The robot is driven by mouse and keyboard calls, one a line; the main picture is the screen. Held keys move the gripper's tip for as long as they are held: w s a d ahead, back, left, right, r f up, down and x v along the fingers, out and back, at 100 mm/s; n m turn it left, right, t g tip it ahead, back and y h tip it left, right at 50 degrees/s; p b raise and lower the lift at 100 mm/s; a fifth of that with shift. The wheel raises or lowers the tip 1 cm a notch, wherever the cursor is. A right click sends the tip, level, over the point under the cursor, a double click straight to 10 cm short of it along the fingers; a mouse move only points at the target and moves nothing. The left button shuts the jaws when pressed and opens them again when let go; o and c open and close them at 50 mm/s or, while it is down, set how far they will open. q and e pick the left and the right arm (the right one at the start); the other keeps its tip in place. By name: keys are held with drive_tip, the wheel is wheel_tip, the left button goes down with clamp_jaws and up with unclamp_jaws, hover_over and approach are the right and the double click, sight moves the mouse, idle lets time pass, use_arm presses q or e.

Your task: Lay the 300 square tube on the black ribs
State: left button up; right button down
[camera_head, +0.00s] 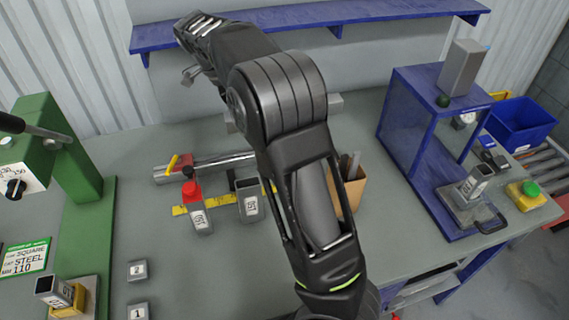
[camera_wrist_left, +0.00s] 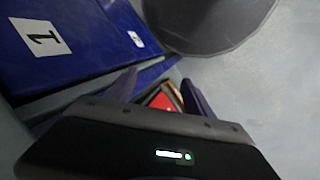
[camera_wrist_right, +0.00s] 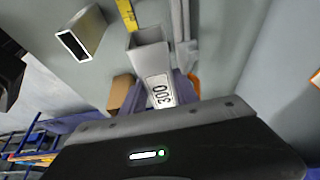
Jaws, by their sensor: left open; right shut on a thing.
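The 300 square tube (camera_wrist_right: 151,60) is a grey hollow tube with a white "300" label. In the right wrist view my right gripper (camera_wrist_right: 158,92) is shut on it, and its open end points away from the wrist. In the head view a black arm of mine crosses the middle, and I cannot make out this tube there. My left gripper (camera_wrist_left: 158,94) is open and empty in the left wrist view, and its fingers are outside the head view. I cannot identify the black ribs in any view.
Two labelled tubes (camera_head: 248,201) stand by a yellow ruler on the grey table (camera_head: 160,240). A cardboard box (camera_head: 354,190) is right of my arm. A blue frame (camera_head: 428,140) stands at the right, a green press (camera_head: 80,160) at the left. Blue surfaces (camera_wrist_left: 75,40) lie near my left gripper.

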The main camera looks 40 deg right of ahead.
drive_tip(key=shift+d+f, duration=0.15)
drive_tip(key=shift+f, duration=0.05)
wheel_tip(320, 180, down, 13)
idle(0.3)
drive_tip(key=shift+f, duration=2.3)
drive_tip(key=shift+f, duration=0.15)
drive_tip(key=c, duration=0.9)
unclamp_jaws()
drive_tip(key=v, duration=1.2)
